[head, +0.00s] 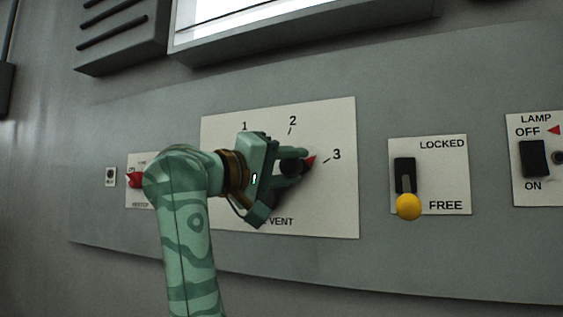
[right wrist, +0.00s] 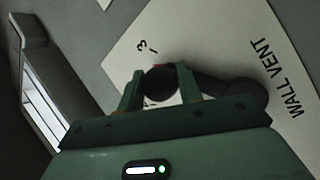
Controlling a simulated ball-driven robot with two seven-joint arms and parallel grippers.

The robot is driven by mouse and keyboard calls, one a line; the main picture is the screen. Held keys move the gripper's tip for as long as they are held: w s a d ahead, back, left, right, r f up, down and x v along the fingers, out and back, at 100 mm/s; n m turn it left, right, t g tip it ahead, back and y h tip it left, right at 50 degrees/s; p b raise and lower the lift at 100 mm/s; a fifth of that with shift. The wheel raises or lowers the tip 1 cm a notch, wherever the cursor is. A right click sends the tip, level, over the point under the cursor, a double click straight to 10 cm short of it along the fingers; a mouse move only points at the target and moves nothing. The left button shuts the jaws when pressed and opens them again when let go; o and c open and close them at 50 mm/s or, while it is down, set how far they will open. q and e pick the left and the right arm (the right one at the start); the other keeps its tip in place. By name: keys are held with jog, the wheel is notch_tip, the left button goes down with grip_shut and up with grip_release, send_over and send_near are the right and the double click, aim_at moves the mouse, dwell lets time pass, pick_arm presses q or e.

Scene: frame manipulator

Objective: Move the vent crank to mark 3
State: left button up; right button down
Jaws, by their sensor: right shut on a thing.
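The vent crank is a dark arm on a pale plate (head: 340,210) with marks 1, 2 and 3; its red tip (head: 310,161) points right, close to the tick of mark 3 (head: 336,155). My right gripper (head: 292,164) is shut on the crank's dark knob. In the right wrist view the knob (right wrist: 161,83) sits between the two green fingers, with the crank's arm running right to its hub (right wrist: 243,93). The "3" (right wrist: 140,47) and its tick lie just beyond the red tip. My gripper hides part of the crank in the head view. My left gripper is out of view.
Right of the vent plate is a LOCKED/FREE slider with a yellow knob (head: 409,207) at FREE. A lamp switch (head: 534,158) is farther right. A red knob (head: 136,180) is left, partly behind my arm. A window frame (head: 300,35) juts out above.

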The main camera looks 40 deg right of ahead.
jog(key=shift+s+d+f+m+y, duration=0.15)
jog(key=shift+s+f+m+y, duration=0.25)
jog(key=shift+f+m, duration=0.35)
jog(key=shift+w, duration=0.1)
jog(key=c, duration=0.9)
grip_release()
jog(key=shift+c, duration=0.2)
jog(key=w+a+b, duration=0.1)
jog(key=a, duration=1.5)
jog(key=shift+w+f, duration=0.4)
jog(key=shift+f, duration=0.05)
